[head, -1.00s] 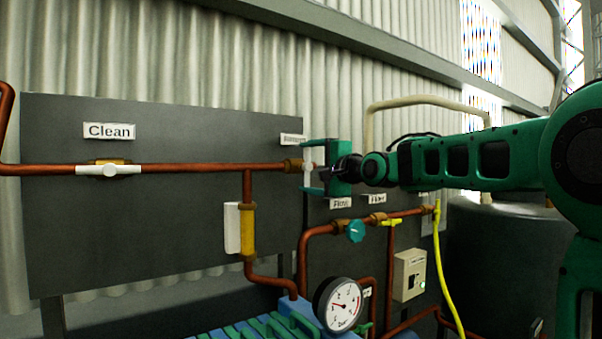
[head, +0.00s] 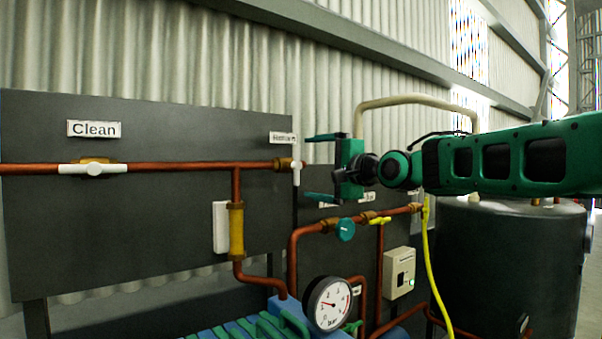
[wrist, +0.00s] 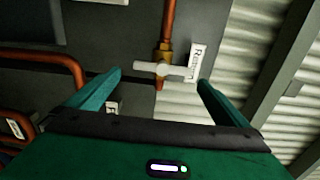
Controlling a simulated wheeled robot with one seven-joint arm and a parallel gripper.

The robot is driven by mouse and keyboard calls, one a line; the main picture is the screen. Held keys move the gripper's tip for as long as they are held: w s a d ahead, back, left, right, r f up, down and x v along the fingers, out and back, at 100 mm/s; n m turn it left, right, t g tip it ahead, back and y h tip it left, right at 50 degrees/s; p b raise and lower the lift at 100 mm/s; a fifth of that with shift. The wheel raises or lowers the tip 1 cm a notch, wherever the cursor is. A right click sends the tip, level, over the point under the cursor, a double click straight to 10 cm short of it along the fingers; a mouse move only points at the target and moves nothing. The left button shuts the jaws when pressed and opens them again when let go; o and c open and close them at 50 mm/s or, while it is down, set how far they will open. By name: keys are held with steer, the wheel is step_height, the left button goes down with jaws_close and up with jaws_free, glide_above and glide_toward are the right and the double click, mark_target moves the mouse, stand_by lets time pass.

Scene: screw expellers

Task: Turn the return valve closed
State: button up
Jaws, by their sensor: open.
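The return valve (head: 296,171) has a white handle and sits at the right end of the upper copper pipe. In the wrist view the white handle (wrist: 166,69) lies across the pipe beside the "Return" label (wrist: 196,62). The same label (head: 282,138) is above the valve in the head view. My green gripper (head: 310,167) is open and empty just right of the valve, its fingers pointing left. In the wrist view my gripper (wrist: 160,79) has its fingertips on either side of the handle, with gaps and no visible contact.
A white valve labelled Clean (head: 93,169) lies along the pipe at left. Below are a teal valve (head: 345,229), a yellow-handled valve (head: 380,221), a pressure gauge (head: 328,304) and a switch box (head: 398,273). A dark tank (head: 505,265) stands at right.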

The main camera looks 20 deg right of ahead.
steer(key=shift+v, duration=1.9)
steer(key=s+d+f+n+g+h, duration=0.1)
steer(key=s+d+f+g+h, duration=0.2)
steer(key=f, duration=0.5)
steer(key=s+d+f+n+g, duration=0.1)
steer(key=s+d+f+g, duration=0.2)
steer(key=f, duration=0.5)
steer(key=s+d+f+n+g+h, duration=0.25)
steer(key=s+f, duration=0.25)
steer(key=f, duration=0.3)
steer(key=s+f+n+g, duration=0.1)
steer(key=s+f+g, duration=0.2)
steer(key=s+f, duration=0.3)
steer(key=s+d+f+n+g, duration=0.1)
steer(key=s+f, duration=0.5)
steer(key=s, duration=0.6)
steer(key=s+d+f+n+g, duration=0.1)
steer(key=s+f+g, duration=0.3)
steer(key=s, duration=0.6)
step_height(320, 180, down, 2)
steer(key=shift+d+f+n+g, duration=0.1)
steer(key=shift+d+n+g, duration=0.1)
steer(key=shift+n+g, duration=0.15)
